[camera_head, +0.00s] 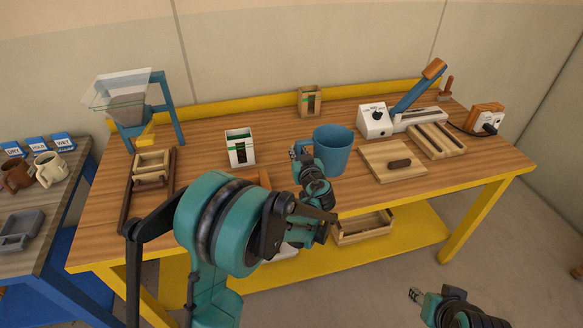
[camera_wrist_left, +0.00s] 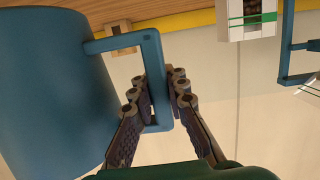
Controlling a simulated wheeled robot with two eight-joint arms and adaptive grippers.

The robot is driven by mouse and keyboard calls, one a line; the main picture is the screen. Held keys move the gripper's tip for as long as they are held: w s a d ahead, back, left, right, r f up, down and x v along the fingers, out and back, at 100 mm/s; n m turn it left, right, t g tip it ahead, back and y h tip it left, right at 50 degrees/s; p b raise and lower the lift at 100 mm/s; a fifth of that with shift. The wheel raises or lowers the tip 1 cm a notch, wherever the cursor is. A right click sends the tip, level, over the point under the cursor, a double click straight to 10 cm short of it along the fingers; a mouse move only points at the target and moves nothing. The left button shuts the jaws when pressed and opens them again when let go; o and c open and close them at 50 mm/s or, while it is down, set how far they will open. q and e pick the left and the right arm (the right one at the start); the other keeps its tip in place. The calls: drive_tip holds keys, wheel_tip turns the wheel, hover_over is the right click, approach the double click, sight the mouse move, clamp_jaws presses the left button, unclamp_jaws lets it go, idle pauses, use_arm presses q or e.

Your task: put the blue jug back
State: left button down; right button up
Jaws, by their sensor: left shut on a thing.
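The blue jug (camera_head: 335,152) is upright over the middle of the workbench, near its front part. I cannot tell whether its base touches the wood. My left gripper (camera_head: 300,152) is at the jug's left side. In the left wrist view the jug (camera_wrist_left: 50,85) fills the left side, and my left gripper (camera_wrist_left: 160,95) is shut on its handle (camera_wrist_left: 155,75), with a finger on each side. My right gripper (camera_head: 416,295) is low at the bottom right, away from the bench, too small to tell open or shut.
A white box (camera_head: 239,147) stands left of the jug, a wooden box (camera_head: 309,100) behind it. A wooden board (camera_head: 385,172) and a white device with a blue lever (camera_head: 374,122) are to the right. A hopper (camera_head: 125,105) stands at the left. Mugs (camera_head: 48,168) stand on a side table.

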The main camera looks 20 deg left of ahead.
use_arm(q)
drive_tip(key=a+f+b, duration=0.1)
drive_tip(key=f, duration=0.1)
drive_tip(key=w+a+f+b, duration=0.1)
drive_tip(key=f, duration=0.1)
drive_tip(key=a+f+b, duration=0.1)
drive_tip(key=f, duration=0.1)
drive_tip(key=shift+w+a+f, duration=0.15)
drive_tip(key=shift+a+f, duration=0.2)
drive_tip(key=shift+a, duration=0.05)
drive_tip(key=shift+r, duration=0.15)
drive_tip(key=c, duration=1.5)
unclamp_jaws()
